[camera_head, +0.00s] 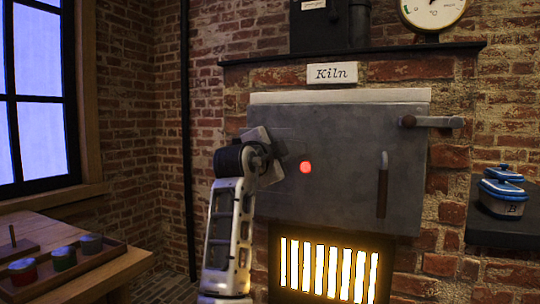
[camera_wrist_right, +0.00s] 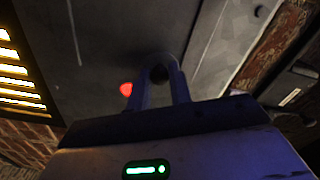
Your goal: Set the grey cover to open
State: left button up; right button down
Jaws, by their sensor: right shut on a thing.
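The kiln door (camera_head: 335,140) is a broad grey metal plate with a round red glowing spot (camera_head: 306,167) on its face. My right gripper (camera_head: 268,155) is up against the door, left of the spot in the head view; its fingertips are mostly hidden there. In the right wrist view my fingers (camera_wrist_right: 161,85) are closed around a small dark, rounded piece (camera_wrist_right: 160,72), which appears to be part of the grey cover. The red spot shows uncovered beside the fingers (camera_wrist_right: 126,89). The cover's full outline is hard to make out. My left gripper is out of view.
A glowing grate (camera_head: 330,268) is below the door. A latch lever (camera_head: 435,122) and a vertical handle (camera_head: 382,185) are on the door's right side. Blue-and-white lidded dishes (camera_head: 503,195) stand on a right shelf. A wooden table (camera_head: 110,268) with small jars is at left.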

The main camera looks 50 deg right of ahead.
jog(key=c, duration=1.3)
grip_release()
jog(key=shift+o, duration=0.2)
jog(key=v, duration=1.6)
jog(key=shift+d+r, duration=0.1)
